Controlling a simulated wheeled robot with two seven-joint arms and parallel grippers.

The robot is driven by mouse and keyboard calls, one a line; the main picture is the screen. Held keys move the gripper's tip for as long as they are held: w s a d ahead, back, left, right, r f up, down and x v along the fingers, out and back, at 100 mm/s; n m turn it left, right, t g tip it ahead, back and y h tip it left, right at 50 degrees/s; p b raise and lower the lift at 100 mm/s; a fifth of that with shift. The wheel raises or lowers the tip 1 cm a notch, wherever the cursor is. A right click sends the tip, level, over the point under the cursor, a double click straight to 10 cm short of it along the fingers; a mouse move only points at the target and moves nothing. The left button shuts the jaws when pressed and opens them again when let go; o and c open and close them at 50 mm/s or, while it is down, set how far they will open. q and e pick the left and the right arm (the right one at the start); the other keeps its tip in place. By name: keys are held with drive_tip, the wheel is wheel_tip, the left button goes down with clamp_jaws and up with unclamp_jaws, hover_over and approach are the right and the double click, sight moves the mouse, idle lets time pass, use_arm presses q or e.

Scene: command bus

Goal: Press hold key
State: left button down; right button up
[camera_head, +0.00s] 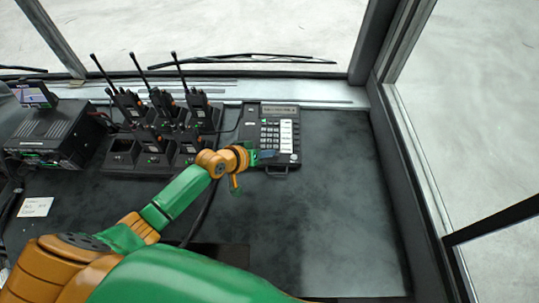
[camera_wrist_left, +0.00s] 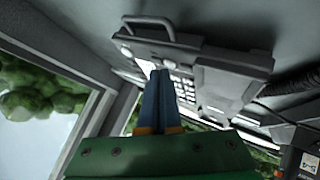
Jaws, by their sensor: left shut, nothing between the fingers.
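The desk phone (camera_head: 249,134) is a dark grey console with a small display at its top, a white number keypad and a column of pale wide keys (camera_head: 286,136). It stands flat on the dark dash. My left gripper (camera_head: 267,154) is shut and empty over the phone's near part, below the keypad. In the left wrist view the phone (camera_wrist_left: 235,60) appears turned over, and the closed blue fingertips (camera_wrist_left: 160,74) overlap its keys. I cannot tell whether they touch. The key labels are too small to read, so I cannot pick out the hold key. My right gripper is not in view.
A charger rack (camera_head: 122,155) with several upright handheld radios stands left of the phone. A radio unit (camera_head: 52,130) and a paper note (camera_head: 36,207) lie farther left. The dash right of the phone (camera_head: 340,190) is clear up to the window pillar.

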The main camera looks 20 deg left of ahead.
sight(267, 163)
use_arm(q)
drive_tip(key=shift+f, duration=0.35)
idle(0.5)
drive_tip(key=shift+r, duration=0.1)
drive_tip(key=shift+r+p, duration=0.7)
drive_tip(key=r+p, duration=0.1)
drive_tip(key=p, duration=0.1)
drive_tip(key=r+p, duration=0.3)
drive_tip(key=r, duration=0.1)
drive_tip(key=shift+s+d+p, duration=0.1)
drive_tip(key=shift+s+p, duration=0.3)
idle(0.5)
